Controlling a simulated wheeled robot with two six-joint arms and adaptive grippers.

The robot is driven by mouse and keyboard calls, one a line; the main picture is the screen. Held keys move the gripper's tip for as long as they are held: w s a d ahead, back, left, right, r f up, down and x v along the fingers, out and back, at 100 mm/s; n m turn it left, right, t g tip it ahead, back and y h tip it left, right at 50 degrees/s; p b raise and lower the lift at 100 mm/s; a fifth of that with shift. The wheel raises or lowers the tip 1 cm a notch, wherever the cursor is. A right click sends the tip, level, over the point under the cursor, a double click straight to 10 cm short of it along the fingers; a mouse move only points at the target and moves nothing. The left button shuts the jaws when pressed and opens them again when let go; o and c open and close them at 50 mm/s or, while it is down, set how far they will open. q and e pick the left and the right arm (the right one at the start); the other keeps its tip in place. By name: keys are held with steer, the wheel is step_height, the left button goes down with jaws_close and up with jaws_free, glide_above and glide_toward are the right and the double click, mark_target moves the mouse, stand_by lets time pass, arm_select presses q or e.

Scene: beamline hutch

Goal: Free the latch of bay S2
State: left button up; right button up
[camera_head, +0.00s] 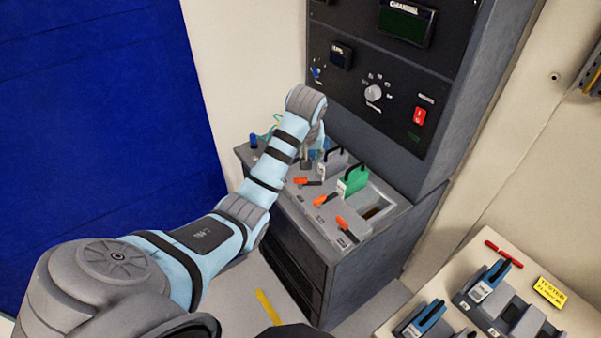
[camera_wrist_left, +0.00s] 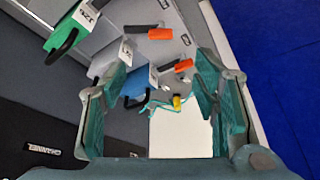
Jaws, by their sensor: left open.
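The grey bay console (camera_head: 325,247) has several bays with orange-handled latches: a far one (camera_head: 304,181), a middle one (camera_head: 325,201) and a near one (camera_head: 347,227). Bay labels are too small to read, so I cannot tell which is S2. A green module (camera_head: 354,180), a grey module (camera_head: 333,163) and a blue module (camera_wrist_left: 137,84) stand in the bays. My left gripper (camera_wrist_left: 165,68) is open and empty above the far end of the bays. Two orange handles (camera_wrist_left: 160,33) (camera_wrist_left: 183,65) show ahead between or beyond its fingers. No contact is visible. My right gripper is out of view.
A control panel (camera_head: 375,70) with a dial and red switch rises behind the bays. A teal cord (camera_wrist_left: 158,104) with a yellow end lies near the blue module. A bench (camera_head: 510,260) at lower right holds blue-handled modules. A blue panel (camera_head: 95,110) is at left.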

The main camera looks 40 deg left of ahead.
mark_target(300, 178)
arm_select(q)
steer(key=b+x, duration=0.2)
steer(key=x, duration=1.2)
steer(key=shift+w, duration=0.15)
steer(key=shift+r, duration=0.1)
steer(key=shift+c, duration=0.7)
steer(key=c, duration=1)
